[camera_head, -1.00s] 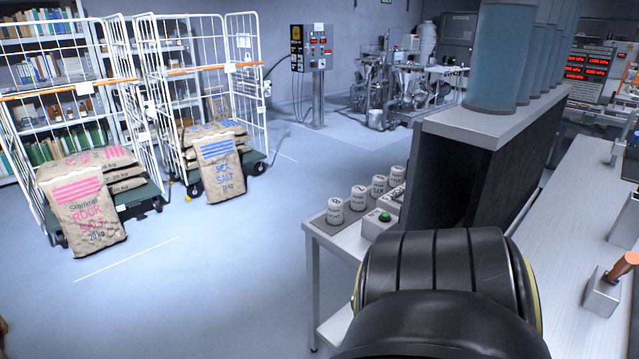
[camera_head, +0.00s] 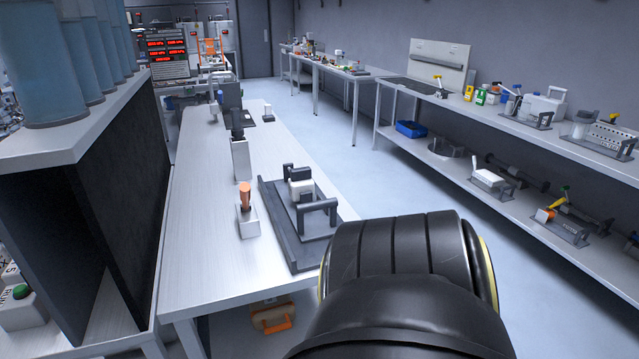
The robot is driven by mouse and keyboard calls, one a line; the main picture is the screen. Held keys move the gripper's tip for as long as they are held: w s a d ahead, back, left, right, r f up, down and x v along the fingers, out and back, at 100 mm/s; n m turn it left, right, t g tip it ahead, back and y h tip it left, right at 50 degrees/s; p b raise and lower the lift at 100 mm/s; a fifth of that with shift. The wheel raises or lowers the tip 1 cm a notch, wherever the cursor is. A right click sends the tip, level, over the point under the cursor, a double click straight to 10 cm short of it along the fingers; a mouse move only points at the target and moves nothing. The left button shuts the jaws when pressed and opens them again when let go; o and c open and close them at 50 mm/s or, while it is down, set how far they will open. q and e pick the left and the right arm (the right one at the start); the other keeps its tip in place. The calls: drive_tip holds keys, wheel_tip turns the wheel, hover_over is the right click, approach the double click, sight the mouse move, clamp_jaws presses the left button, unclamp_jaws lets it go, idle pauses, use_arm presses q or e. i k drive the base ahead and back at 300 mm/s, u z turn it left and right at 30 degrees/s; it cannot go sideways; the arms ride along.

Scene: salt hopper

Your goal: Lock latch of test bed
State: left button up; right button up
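A dark grey fixture (camera_head: 288,243), which may be the test bed, lies on the near part of the long light table. It has a flat base plate, a white block (camera_head: 301,189) in its middle and dark bridge-shaped handles. I cannot make out a latch on it or tell its state. Left of it a small white block with an orange-brown upright handle (camera_head: 245,195) stands on the table. A large black rounded part of my own arm fills the bottom middle right and hides the table's near right corner. Neither gripper is in view.
The long table (camera_head: 205,265) has bare room on its left side. A dark panelled unit with blue cylinders (camera_head: 45,60) stands to the left. A two-level bench (camera_head: 470,115) with tools and a blue bin (camera_head: 411,129) runs along the right wall, with clear floor between.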

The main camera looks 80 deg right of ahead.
sight(245, 186)
drive_tip(key=z, duration=1.85)
drive_tip(key=i, duration=1)
